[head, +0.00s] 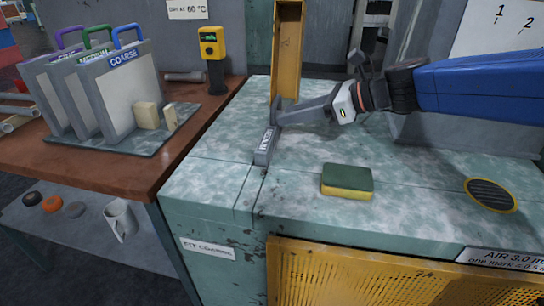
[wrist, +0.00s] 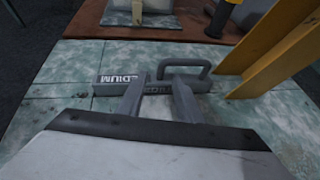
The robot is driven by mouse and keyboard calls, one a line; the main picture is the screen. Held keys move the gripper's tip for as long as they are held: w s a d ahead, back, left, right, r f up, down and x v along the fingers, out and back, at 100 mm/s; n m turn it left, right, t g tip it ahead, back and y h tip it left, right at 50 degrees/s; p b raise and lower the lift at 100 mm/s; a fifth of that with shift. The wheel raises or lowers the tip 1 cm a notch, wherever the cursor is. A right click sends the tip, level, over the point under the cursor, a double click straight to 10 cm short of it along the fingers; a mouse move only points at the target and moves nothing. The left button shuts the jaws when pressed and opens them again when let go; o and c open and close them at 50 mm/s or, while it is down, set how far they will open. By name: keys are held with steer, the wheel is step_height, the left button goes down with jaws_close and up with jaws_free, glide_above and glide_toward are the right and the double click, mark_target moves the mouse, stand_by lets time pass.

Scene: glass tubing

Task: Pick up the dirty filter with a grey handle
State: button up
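The dirty filter shows as a grey bar (head: 263,154) with a pale label on the machine top, in line with a dark seam. In the wrist view the bar (wrist: 111,78) reads MEDIUM, and a grey loop handle (wrist: 207,69) stands out on its far side. The rest of the filter cannot be seen. My gripper (wrist: 155,84) has its two grey fingers apart, reaching over the bar near the handle, with part of the bar showing between them. I cannot tell whether they touch it. In the head view my gripper (head: 282,112) is at the bar's far end.
A tall yellow channel (head: 287,50) stands close behind my gripper. A green and yellow sponge (head: 347,181) and a round vent (head: 490,194) are on the machine top. Filters with coloured handles (head: 115,95) stand in a rack on the brown bench at left.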

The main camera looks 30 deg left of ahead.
steer(key=x, duration=0.4)
jaws_close()
steer(key=shift+r, duration=0.1)
stand_by(1.3)
